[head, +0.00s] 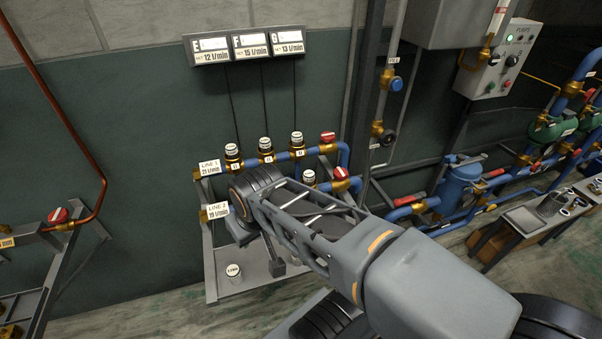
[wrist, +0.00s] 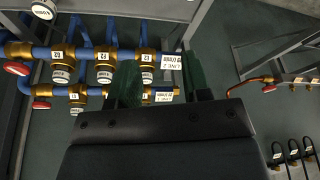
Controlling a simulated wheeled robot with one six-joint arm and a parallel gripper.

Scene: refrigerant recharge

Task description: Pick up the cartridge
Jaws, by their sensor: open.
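A small white cylinder with a dark-lettered cap (head: 233,272), possibly the cartridge, stands upright on the low grey shelf (head: 222,290) in the head view. White-capped cylinders sit upright in brass fittings on the blue pipes: one at the left (head: 231,150), one in the middle (head: 265,145), one at the right (head: 297,140). In the wrist view my gripper (wrist: 162,75) is open, with its green fingers apart. A white line label shows between them, and I see nothing held. In the head view my arm hides part of the lower pipe.
Red-handled valves (head: 328,137) end the blue pipes. A vertical post (head: 366,90) stands to the right. Flow displays (head: 250,46) hang above. A frame with a copper pipe (head: 85,200) is at the left. A side table (head: 540,215) stands at the right. Floor is clear left of the shelf.

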